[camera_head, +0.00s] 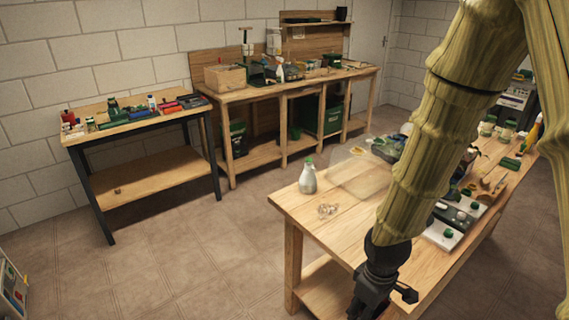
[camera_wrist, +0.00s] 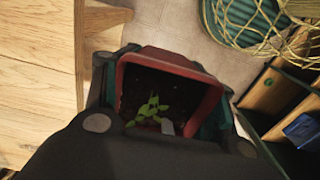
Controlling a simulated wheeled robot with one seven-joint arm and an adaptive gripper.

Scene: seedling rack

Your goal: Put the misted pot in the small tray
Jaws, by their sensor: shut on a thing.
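My gripper (camera_head: 380,288) hangs low over the front of the near wooden bench in the head view. In the wrist view its fingers are closed on the two sides of a square reddish pot (camera_wrist: 190,62) with dark soil and a small green seedling. I cannot tell from the picture whether this pot is misted. The pot is not clearly seen in the head view, where the fingertips are near the lower edge. White tray-like pieces (camera_head: 441,236) lie on the near bench right of my arm; I cannot tell which thing is the small tray.
The near bench (camera_head: 290,203) bears a spray bottle (camera_head: 308,178), a crumpled pale thing (camera_head: 327,210) and crowded items on the right. A left workbench (camera_head: 140,125) and a long back bench (camera_head: 235,92) hold tools. The floor (camera_head: 190,255) between is clear. Wire netting (camera_wrist: 250,35) shows in the wrist view.

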